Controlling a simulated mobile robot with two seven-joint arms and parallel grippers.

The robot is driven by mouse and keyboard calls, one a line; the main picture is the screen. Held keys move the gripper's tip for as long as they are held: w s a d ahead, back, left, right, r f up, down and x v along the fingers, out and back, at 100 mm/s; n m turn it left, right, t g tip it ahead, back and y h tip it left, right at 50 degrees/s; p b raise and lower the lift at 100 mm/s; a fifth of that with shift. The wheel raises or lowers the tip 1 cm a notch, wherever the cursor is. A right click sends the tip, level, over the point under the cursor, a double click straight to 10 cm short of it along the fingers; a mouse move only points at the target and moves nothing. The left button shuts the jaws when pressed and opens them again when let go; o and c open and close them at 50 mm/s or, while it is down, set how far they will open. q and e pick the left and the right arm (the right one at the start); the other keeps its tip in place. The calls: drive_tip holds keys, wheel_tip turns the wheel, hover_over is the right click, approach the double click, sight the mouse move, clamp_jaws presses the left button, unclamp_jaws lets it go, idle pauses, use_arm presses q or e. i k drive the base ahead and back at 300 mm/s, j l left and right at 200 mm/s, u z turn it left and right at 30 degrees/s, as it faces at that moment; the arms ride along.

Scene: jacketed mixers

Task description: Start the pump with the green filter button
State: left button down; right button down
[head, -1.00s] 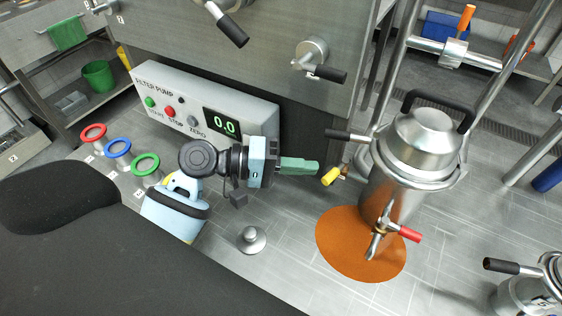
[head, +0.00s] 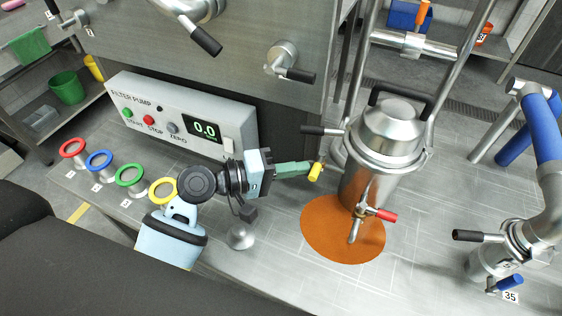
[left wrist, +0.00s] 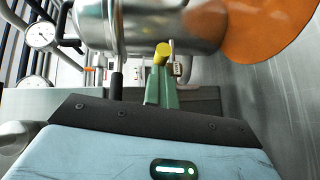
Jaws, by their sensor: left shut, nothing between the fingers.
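The filter pump panel (head: 190,95) is a pale box on the bench front at left in the head view. Its green button (head: 127,113) is above the START label, beside a red button (head: 149,120) and a grey ZERO knob (head: 172,128). The display (head: 204,130) reads 0.0. My left gripper (head: 312,167) is shut and empty, well right of the panel, pointing right. Its green fingertips are close to a small yellow handle (head: 316,173) by the steel vessel; contact cannot be told. The yellow end (left wrist: 162,53) also shows in the left wrist view. My right gripper is not in view.
A steel vessel (head: 385,150) with a red-handled tap stands by an orange disc (head: 340,240). Colored rings (head: 130,174) on stands line up below the panel. A small steel knob (head: 241,236) stands below my gripper. Black-handled levers (head: 295,73) jut out above the panel.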

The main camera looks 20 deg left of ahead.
sight(128, 114)
drive_tip(key=k+j, duration=0.15)
drive_tip(key=j, duration=0.2)
drive_tip(key=k+j, duration=0.2)
drive_tip(key=j, duration=0.15)
drive_tip(key=k+j, duration=0.15)
drive_tip(key=j, duration=0.25)
